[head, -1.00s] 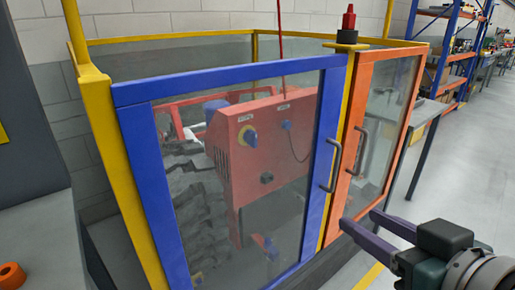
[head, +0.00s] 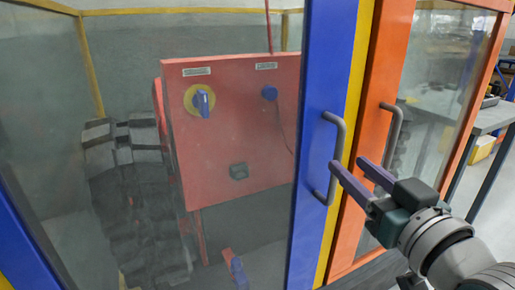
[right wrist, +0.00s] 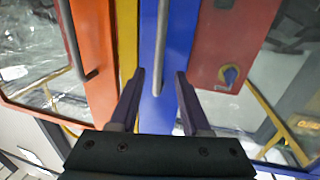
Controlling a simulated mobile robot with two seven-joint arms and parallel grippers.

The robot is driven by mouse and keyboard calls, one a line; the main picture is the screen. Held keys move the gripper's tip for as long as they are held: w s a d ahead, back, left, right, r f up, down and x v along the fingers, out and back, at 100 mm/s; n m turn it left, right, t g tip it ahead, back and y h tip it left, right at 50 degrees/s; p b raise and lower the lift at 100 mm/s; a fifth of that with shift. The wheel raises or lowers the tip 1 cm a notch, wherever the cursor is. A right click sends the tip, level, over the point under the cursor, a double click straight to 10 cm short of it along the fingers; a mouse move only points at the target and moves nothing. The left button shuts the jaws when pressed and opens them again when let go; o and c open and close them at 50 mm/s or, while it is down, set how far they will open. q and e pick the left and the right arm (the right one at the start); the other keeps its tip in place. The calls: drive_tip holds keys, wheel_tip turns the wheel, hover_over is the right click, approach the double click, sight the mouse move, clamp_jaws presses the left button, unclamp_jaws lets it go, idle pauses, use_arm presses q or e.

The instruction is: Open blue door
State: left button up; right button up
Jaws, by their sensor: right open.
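The blue door (head: 320,75) is closed, a blue frame around a clear pane. Its grey handle (head: 341,132) is an upright bar on the right-hand frame post. My right gripper (head: 348,163) is open and empty, with its fingertips at the handle's lower half in the head view. In the right wrist view, the blue door (right wrist: 181,30) lies ahead and its handle (right wrist: 160,45) runs down between the two open fingers (right wrist: 160,73). I cannot tell whether the fingers touch the handle. My left gripper is not in view.
An orange door (head: 385,75) with its own grey handle (head: 396,125) stands just right of a yellow post (head: 357,85). A red machine box (head: 220,140) is behind the blue door's pane. A grey table (head: 480,118) stands at the right.

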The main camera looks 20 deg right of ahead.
sight(340, 156)
drive_tip(key=w, duration=0.3)
drive_tip(key=w+b, duration=0.1)
drive_tip(key=w, duration=0.1)
drive_tip(key=shift+w+d, duration=0.2)
drive_tip(key=shift+d, duration=0.2)
clamp_jaws()
idle(1.0)
